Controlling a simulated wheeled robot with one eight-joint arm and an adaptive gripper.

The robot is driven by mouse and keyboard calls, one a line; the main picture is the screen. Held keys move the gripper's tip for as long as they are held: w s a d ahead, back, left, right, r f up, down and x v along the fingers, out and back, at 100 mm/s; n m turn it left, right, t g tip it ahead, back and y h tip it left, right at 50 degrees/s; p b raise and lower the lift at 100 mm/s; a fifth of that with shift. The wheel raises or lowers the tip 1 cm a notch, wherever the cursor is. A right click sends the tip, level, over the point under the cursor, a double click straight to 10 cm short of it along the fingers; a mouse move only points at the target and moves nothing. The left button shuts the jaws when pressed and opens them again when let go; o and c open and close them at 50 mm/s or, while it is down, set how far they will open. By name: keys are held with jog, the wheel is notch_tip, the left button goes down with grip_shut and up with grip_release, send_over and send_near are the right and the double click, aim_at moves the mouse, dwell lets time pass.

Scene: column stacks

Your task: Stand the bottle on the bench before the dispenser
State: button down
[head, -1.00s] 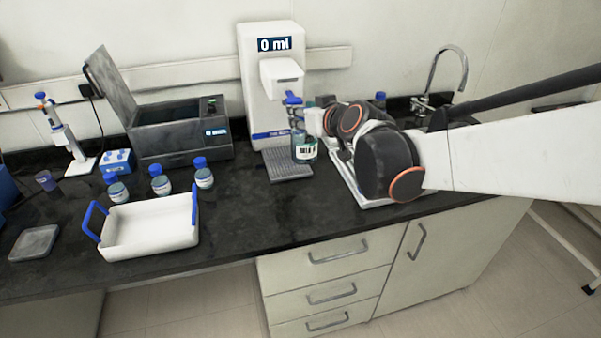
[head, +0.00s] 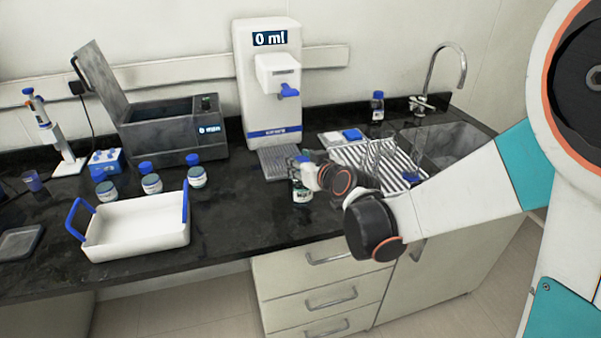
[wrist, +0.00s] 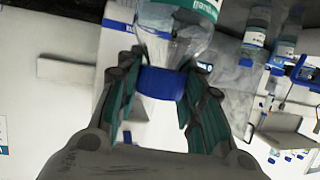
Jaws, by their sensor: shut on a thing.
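My gripper (head: 304,163) is shut on the bottle (head: 302,190), near its top. The bottle looks upright in the head view, with a dark lower body and a pale label. It is in front of the dispenser (head: 258,90), by the front right corner of the grey drip tray (head: 284,166). I cannot tell whether its base touches the bench (head: 235,215). In the wrist view the bottle (wrist: 178,45) shows a blue cap between my two fingers (wrist: 160,100) and a green label.
A white tray with blue handles (head: 138,240) and several small blue-capped bottles (head: 151,181) stand to the left. A grey open-lidded bath (head: 170,138) is behind them. A rack (head: 372,158), another bottle (head: 377,106) and a sink (head: 450,145) are to the right. Bench left of the held bottle is clear.

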jog(key=shift+f+b, duration=0.4)
jog(key=shift+f, duration=1.1)
jog(key=c, duration=1.1)
grip_release()
